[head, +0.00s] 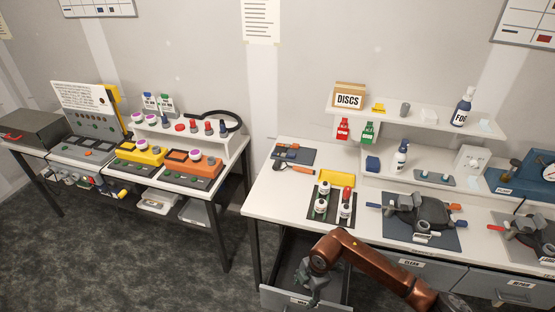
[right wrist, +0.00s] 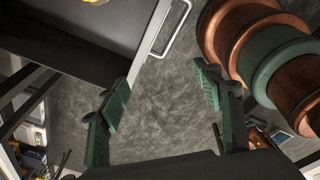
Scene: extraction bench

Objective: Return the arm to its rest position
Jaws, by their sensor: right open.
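My right arm (head: 345,246), copper-brown, reaches in from the lower right of the head view. Its grey gripper (head: 310,292) hangs in front of the bench, over the open drawer as seen from the head. In the right wrist view the two green-padded fingers (right wrist: 160,92) are wide apart with nothing between them, only dark floor behind. Copper and green rounded links of my own body fill the upper right there. My left gripper is in neither view.
The open drawer (head: 272,297) is pulled out below the right bench (head: 262,203); its handle (right wrist: 178,28) shows close by in the wrist view. A black mat with several bottles (head: 320,207) and a dark pan-like device (head: 425,212) stand on the bench above the arm. Floor at left is clear.

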